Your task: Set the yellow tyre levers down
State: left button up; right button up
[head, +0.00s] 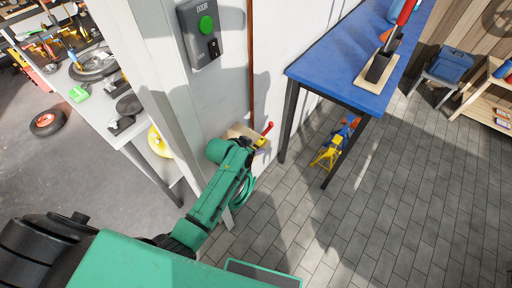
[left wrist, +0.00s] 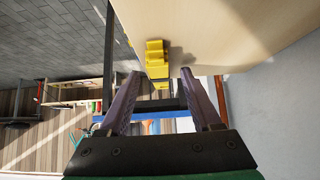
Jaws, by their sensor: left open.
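My left gripper (left wrist: 160,74) is open, its two fingers apart with nothing between them. The yellow tyre levers (left wrist: 157,58) show in the left wrist view as a stepped yellow block just beyond the fingertips, against a pale wooden surface (left wrist: 215,25). I cannot tell the levers apart there. In the head view my green left wrist reaches a small wooden shelf (head: 240,131) by the wall. A bit of yellow (head: 261,142) shows at its end; the wrist hides most of that spot and the fingers. My right gripper is in neither view.
A white wall post with a door switch box (head: 200,32) stands beside my left arm. A blue-topped table (head: 335,62) stands to the right, with a yellow jack stand (head: 326,158) beneath. A grey workbench (head: 95,104) is at left. The tiled floor at right is mostly clear.

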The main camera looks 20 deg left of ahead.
pick_arm(q)
grip_shut()
jog(key=shift+r, duration=0.1)
